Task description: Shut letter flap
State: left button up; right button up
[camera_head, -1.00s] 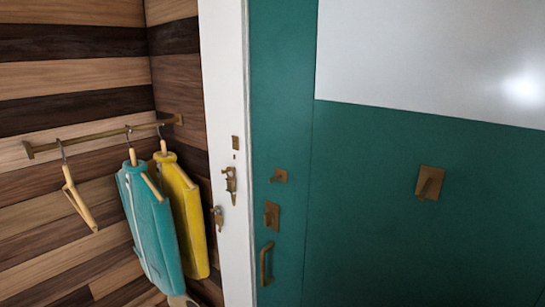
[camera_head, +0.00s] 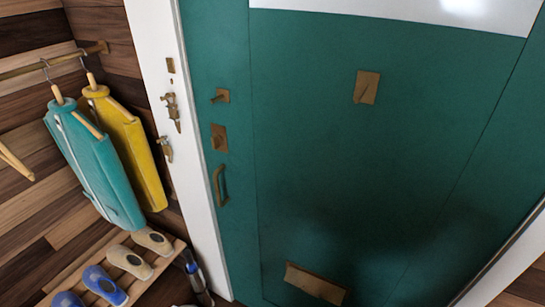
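The letter flap (camera_head: 315,283) is a brass-coloured plate low on the green door (camera_head: 330,150), near the bottom of the view. It sits slightly tilted in the picture, and I cannot tell from here how far it stands open. A dark soft shadow lies on the door just above it. Neither of my grippers shows in the head view.
Left of the door stands a white frame (camera_head: 190,130) with brass latches. A brass handle (camera_head: 221,186) is on the door's left side. A teal garment (camera_head: 95,165) and a yellow garment (camera_head: 130,145) hang from a rail. Below is a slatted shoe rack (camera_head: 150,270) with shoes.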

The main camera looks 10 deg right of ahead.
aim_at(312, 285)
jog(key=k+z, duration=0.15)
jog(key=z, duration=0.65)
